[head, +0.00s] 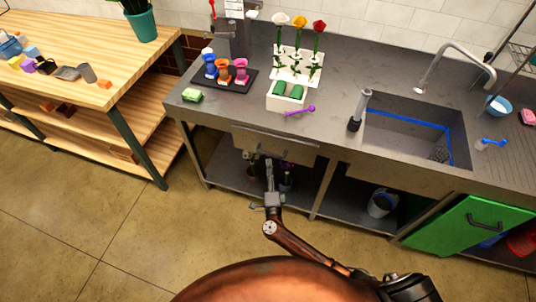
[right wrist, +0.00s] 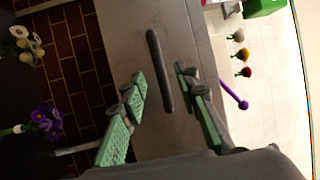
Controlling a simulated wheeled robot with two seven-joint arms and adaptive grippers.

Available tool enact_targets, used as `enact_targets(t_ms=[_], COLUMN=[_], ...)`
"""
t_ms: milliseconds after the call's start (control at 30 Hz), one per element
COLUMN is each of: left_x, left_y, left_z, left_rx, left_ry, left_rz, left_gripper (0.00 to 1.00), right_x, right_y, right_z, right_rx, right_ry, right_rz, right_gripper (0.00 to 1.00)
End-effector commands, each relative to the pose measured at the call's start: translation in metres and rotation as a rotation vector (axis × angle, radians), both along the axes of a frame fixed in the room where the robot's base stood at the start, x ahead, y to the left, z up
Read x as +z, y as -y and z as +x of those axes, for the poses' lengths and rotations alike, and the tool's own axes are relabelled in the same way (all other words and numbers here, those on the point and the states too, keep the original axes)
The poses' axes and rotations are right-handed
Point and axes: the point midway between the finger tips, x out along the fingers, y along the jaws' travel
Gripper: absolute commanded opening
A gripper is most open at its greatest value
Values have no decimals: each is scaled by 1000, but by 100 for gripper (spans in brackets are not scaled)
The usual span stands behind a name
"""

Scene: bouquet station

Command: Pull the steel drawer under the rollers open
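The steel drawer (head: 300,150) is under the worktop's front edge, below a white unit with green rollers (head: 287,90). Its front looks flush with the counter; no open interior shows. In the right wrist view, the drawer front (right wrist: 132,28) fills the middle and carries a dark bar handle (right wrist: 158,60). My right gripper (head: 263,163) is just in front of and below the drawer front. In the right wrist view its green-padded fingers (right wrist: 161,78) are apart, with the handle ahead between them. No contact with the handle is visible. My left gripper is not in view.
Flower pots (head: 286,181) stand on the shelf below the drawer. A purple tool (head: 300,111) lies on the worktop near the front edge. A sink (head: 410,130) and a green cabinet door (head: 465,228) are to the right. A wooden bench (head: 90,70) stands left.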

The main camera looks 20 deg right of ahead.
Motion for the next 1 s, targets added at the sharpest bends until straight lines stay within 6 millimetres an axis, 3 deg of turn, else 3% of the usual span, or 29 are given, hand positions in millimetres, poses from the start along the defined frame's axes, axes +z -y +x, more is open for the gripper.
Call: enact_targets(t_ms=[200, 400, 767, 1000], left_x=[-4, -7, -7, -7], left_y=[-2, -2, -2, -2], left_z=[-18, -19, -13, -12], left_rx=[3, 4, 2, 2], left_ry=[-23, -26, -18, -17], left_rz=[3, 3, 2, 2], left_gripper=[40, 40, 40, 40], right_x=[6, 9, 10, 10], right_y=[7, 12, 13, 13], right_z=[36, 57, 62, 62], right_rx=[1, 1, 0, 1], right_ry=[1, -1, -2, -2], right_rz=[-6, -5, -5, -5], right_gripper=[29, 29, 29, 13])
